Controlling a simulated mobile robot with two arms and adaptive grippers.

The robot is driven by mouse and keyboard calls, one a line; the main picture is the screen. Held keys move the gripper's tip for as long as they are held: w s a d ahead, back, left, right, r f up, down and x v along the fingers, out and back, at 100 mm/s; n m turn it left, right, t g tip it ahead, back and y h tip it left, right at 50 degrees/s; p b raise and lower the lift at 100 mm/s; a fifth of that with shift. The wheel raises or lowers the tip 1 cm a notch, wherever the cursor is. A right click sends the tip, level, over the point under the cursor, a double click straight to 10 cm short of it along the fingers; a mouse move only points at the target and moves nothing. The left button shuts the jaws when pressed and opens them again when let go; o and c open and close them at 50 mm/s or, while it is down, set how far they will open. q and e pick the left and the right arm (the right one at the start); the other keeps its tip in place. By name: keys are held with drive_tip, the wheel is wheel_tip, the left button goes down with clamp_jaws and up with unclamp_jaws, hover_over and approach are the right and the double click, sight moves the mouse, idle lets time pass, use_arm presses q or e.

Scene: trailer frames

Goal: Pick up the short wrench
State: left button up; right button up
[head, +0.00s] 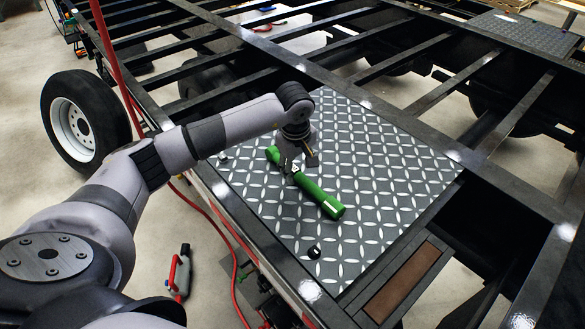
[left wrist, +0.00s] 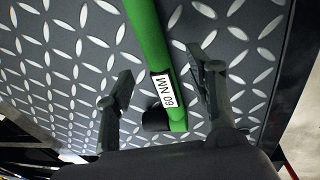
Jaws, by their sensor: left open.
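A green wrench (head: 318,196) lies on the diamond-patterned metal plate (head: 395,170), slanting from upper left to lower right. Its thicker cylindrical end is at the lower right. My left gripper (head: 300,163) is over its upper-left part and hides some of it. In the left wrist view, the green wrench (left wrist: 150,42) with a white label runs between the two spread fingers of my left gripper (left wrist: 162,85). Contact cannot be told. My right gripper is not in view.
Small black pieces lie on the plate near its left corner (head: 223,156) and front edge (head: 314,252). Dark trailer frame beams (head: 345,100) surround the plate, with open gaps. A red hose (head: 222,225) and a grey-red tool (head: 180,272) are below left.

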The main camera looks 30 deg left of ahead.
sight(300, 175)
use_arm(q)
drive_tip(key=f, duration=0.2)
drive_tip(key=f+p, duration=0.1)
drive_tip(key=f, duration=0.1)
drive_tip(key=shift+w+d, duration=0.1)
drive_tip(key=shift+w, duration=0.3)
drive_tip(key=shift+c, duration=0.4)
clamp_jaws()
